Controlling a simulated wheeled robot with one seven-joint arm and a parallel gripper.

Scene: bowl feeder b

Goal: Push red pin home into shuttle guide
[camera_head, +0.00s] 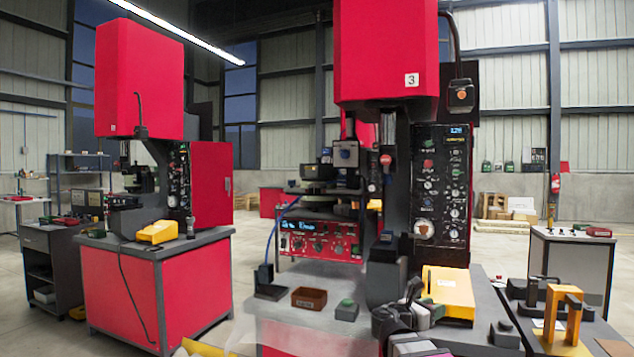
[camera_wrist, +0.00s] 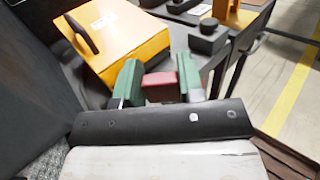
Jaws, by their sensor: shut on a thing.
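My gripper (camera_wrist: 158,76) shows in the wrist view with two green finger pads, shut on a dull red block-like piece (camera_wrist: 161,88), which I take to be the red pin. Only a short part of the piece shows between the pads; its far end is hidden. I cannot make out the shuttle guide, nor whether the piece touches it. In the head view my gripper (camera_head: 398,318) is a dark shape low in the picture, in front of the red press (camera_head: 388,50). The red piece cannot be made out there.
A yellow box (camera_head: 447,291) stands close behind my gripper; it also fills the upper left of the wrist view (camera_wrist: 115,35). A dark button box (camera_wrist: 207,38) is just beyond the fingers.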

